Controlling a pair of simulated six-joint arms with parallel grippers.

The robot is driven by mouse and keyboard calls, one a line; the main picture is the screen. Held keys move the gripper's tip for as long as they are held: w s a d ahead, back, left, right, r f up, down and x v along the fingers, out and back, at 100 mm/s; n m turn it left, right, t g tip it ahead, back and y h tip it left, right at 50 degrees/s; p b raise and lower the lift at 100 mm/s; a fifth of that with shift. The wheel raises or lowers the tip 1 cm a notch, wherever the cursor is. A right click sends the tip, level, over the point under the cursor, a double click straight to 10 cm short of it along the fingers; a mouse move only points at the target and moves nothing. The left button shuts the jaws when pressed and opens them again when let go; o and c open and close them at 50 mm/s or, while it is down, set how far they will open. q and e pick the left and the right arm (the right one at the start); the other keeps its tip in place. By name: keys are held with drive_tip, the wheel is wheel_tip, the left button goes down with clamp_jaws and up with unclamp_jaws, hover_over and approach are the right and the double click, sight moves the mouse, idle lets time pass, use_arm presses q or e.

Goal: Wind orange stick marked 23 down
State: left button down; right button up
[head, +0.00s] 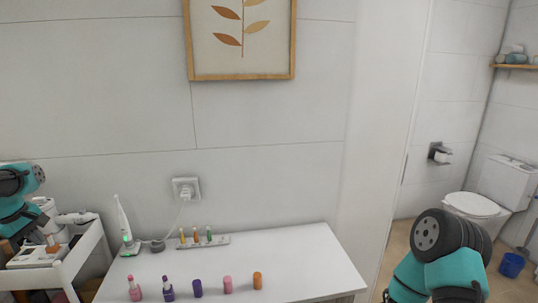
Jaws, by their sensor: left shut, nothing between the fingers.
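Several small sticks stand on the white tabletop (300,252). A short orange stick (257,281) is at the right end of the front row. A slimmer orange stick (196,235) stands in a small rack (222,240) between a yellow one (182,238) and a green one (209,234). No number is readable on either orange stick. My left gripper (50,242) is small in view at the far left, above the white cart, shut and empty, well apart from the sticks. My right arm shows at the bottom right; its gripper is not in view.
The front row also has a pink lipstick (135,289), a purple one with a pink tip (168,289), a purple stick (197,288) and a pink stick (228,285). A toothbrush (124,226) stands behind. The tabletop's right part is clear. The white cart (84,248) is at left.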

use_arm(q)
drive_tip(key=w+v, duration=0.1)
drive_tip(key=v, duration=0.5)
drive_tip(key=shift+w+d, duration=0.15)
drive_tip(key=shift+d, duration=0.1)
drive_tip(key=shift+r, duration=0.1)
